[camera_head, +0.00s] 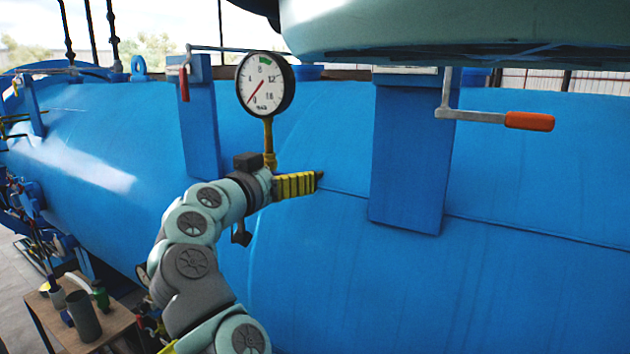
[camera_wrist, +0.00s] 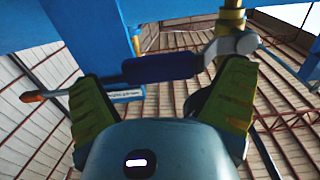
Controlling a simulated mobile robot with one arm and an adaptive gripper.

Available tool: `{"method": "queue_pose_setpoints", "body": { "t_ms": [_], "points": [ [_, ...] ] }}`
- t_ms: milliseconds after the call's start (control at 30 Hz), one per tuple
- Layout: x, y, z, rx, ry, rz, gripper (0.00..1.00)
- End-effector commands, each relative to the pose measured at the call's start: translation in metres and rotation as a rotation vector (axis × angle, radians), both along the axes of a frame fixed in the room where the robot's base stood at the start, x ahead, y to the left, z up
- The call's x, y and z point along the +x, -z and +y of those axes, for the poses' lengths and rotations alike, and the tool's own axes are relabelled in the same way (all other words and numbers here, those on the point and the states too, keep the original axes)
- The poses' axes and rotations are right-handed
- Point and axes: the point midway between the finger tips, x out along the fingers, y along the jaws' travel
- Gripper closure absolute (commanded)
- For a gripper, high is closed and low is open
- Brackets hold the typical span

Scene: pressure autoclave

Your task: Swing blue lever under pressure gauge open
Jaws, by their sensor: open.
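The pressure gauge (camera_head: 265,83) is round and white-faced, on a brass pipe (camera_head: 268,138) in front of the blue tank. My gripper (camera_head: 300,184) is just below and right of that pipe; its yellow-green fingers point right. In the wrist view, the dark blue lever (camera_wrist: 160,68) lies nearly level across the picture. It joins a silver valve part (camera_wrist: 236,43) under a brass fitting (camera_wrist: 233,15). My gripper (camera_wrist: 163,76) is open, with the lever spanning the gap between its fingertips; I cannot tell contact. The lever does not show clearly in the head view.
The big blue tank (camera_head: 320,270) fills the space behind my arm. A crank with an orange grip (camera_head: 528,121) sticks out at right by a blue bracket (camera_head: 412,150). A red-handled lever (camera_head: 184,82) hangs at left. A small wooden table (camera_head: 110,322) stands lower left.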

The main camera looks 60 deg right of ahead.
Motion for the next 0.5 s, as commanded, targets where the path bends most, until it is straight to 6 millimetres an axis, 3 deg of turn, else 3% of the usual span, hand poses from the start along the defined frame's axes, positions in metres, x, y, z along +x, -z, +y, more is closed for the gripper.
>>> {"method": "queue_pose_setpoints", "body": {
  "t_ms": [400,500],
  "points": [
    [0.0016,0.0001,-0.0032,-0.001,-0.003,0.0,0.04],
    [0.0015,0.0001,-0.0032,-0.001,-0.003,0.0,0.14]
  ]
}}
